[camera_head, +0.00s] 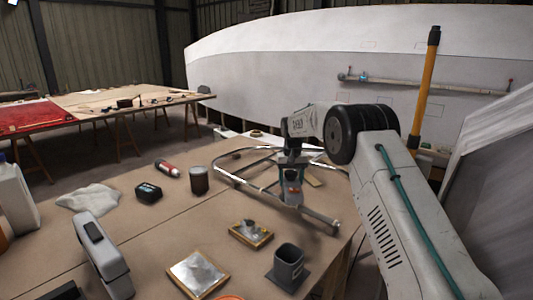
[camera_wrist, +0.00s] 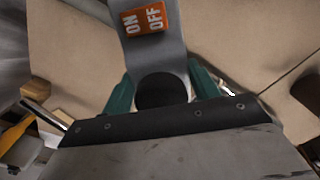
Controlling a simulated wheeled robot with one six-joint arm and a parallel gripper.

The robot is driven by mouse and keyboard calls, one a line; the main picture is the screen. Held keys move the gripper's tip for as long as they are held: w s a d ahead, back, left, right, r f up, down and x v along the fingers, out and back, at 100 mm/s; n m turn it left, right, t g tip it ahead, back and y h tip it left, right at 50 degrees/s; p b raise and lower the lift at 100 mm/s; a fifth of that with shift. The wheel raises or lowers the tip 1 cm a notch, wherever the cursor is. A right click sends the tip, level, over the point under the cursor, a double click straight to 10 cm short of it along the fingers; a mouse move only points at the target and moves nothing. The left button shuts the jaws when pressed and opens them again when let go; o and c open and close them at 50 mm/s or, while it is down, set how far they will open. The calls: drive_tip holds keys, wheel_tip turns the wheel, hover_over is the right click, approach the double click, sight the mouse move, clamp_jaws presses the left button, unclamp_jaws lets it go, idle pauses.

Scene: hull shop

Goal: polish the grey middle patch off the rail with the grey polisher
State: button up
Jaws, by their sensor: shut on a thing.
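My gripper (camera_head: 291,166) points down over the far right part of the table and is shut on the grey polisher (camera_head: 291,190). In the wrist view the teal fingers of my gripper (camera_wrist: 161,95) sit on both sides of the polisher's grey body (camera_wrist: 150,55), which has an orange ON/OFF switch. The metal rail (camera_head: 262,197) is a bent tubular frame on the table, and the polisher is over or against its middle. Short shiny bits of the rail (camera_wrist: 46,116) show in the wrist view. The grey patch is not visible, and I cannot tell whether the polisher touches the rail.
A grey square holder (camera_head: 288,266), a small wooden block with metal parts (camera_head: 250,235) and a framed metal plate (camera_head: 195,274) stand near the front. A dark tin (camera_head: 199,180), black box (camera_head: 148,193), white cloth (camera_head: 88,198) and grey tool (camera_head: 103,255) lie left.

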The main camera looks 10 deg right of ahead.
sight(293, 173)
drive_tip(key=shift+s+d, duration=0.25)
drive_tip(key=shift+s, duration=0.05)
wheel_tip(293, 173, up, 4)
drive_tip(key=shift+a+f, duration=0.15)
drive_tip(key=shift+f, duration=0.1)
drive_tip(key=shift+r, duration=2.45)
